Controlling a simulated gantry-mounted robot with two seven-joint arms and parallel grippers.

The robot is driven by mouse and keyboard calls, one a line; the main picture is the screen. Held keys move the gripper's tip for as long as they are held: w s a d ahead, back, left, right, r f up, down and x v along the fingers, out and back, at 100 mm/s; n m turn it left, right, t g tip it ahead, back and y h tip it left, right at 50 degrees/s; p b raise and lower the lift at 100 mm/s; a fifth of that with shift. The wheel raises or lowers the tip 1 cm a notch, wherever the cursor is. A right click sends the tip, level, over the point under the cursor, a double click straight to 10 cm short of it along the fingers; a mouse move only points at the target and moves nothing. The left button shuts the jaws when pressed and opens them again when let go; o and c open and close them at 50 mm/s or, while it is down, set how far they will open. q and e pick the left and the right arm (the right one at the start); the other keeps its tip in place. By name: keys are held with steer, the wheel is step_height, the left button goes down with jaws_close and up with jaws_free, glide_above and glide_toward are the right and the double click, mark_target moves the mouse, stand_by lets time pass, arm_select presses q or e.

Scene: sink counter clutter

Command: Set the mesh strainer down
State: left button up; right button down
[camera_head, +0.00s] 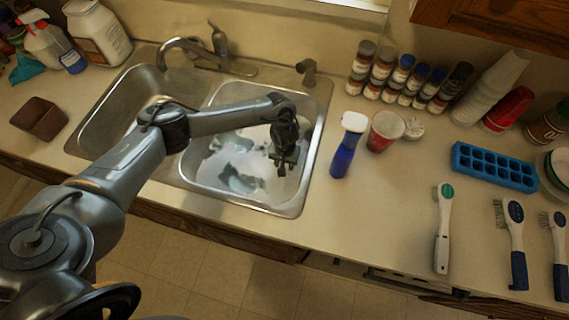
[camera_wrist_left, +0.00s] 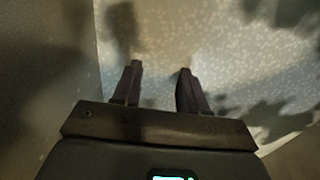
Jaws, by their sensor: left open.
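My left gripper (camera_head: 284,168) reaches into the right basin of the sink (camera_head: 297,200), near that basin's right side. In the left wrist view the gripper (camera_wrist_left: 159,76) has its two fingers apart with nothing between them. Below them lies a pale speckled surface (camera_wrist_left: 220,50), with dark shadows on it. I cannot make out a mesh strainer in either view. The right basin holds a cloudy whitish and grey patch (camera_head: 230,165), and I cannot tell what lies in it. My right gripper is not in view.
A blue ice tray (camera_head: 494,167) and several brushes lie farther right. A faucet (camera_head: 185,45) is behind the basins. A brown block (camera_head: 40,118) sits at left.

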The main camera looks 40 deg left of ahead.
arm_select(q)
step_height(320, 180, up, 12)
steer(key=p, duration=0.3)
steer(key=shift+f, duration=0.2)
steer(key=shift+r+p, duration=0.1)
steer(key=shift+p, duration=0.25)
